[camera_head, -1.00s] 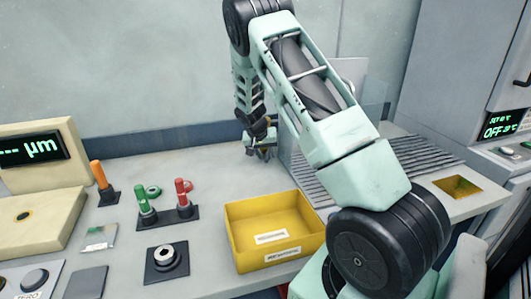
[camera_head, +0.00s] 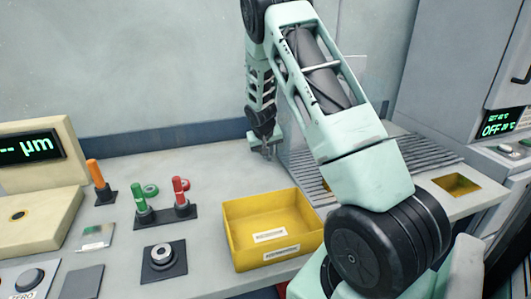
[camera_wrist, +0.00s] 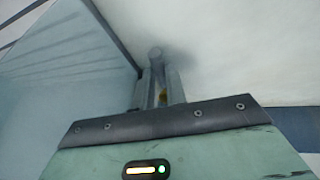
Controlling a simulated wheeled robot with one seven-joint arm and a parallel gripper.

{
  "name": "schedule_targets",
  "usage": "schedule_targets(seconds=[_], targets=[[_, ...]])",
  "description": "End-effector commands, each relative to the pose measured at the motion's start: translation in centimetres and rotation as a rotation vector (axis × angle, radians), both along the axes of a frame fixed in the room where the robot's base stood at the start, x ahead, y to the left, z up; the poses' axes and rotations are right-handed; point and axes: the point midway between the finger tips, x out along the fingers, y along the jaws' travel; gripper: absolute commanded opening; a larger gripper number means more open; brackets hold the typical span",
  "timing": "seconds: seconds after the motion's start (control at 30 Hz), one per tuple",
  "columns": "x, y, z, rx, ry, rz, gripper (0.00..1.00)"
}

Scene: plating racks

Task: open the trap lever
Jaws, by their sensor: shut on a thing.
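My gripper (camera_head: 268,151) is at the back of the bench, at the left side of the slatted rack, pointing down. In the wrist view, my gripper (camera_wrist: 160,88) is closed around a slim grey post with a rounded top (camera_wrist: 155,54). This appears to be the trap lever. A small orange patch shows low between the fingers. The lever's base is hidden by the gripper. In the head view the lever cannot be made out behind the gripper and arm.
A clear panel stands close beside my gripper, in front of the grey slatted rack (camera_head: 420,150). A yellow bin (camera_head: 235,242) sits in front. Left are red and green pegs on a dark base (camera_head: 165,214), an orange-handled stand (camera_head: 97,173) and a display (camera_head: 30,148). The bench left of my gripper is clear.

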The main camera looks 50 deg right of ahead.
Motion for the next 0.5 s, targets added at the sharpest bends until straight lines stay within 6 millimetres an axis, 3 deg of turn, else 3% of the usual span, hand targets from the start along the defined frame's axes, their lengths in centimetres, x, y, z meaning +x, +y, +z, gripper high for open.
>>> schedule_targets(seconds=[0.23, 0.27, 0.33, 0.5], targets=[[0.03, 0.01, 0.07, 0.000, -0.001, 0.002, 0.00], [0.03, 0.01, 0.07, -0.001, 0.000, 0.001, 0.16], [0.04, 0.01, 0.07, -0.001, 0.000, 0.001, 0.35], [0.03, 0.02, 0.04, -0.001, 0.000, 0.001, 0.35]])
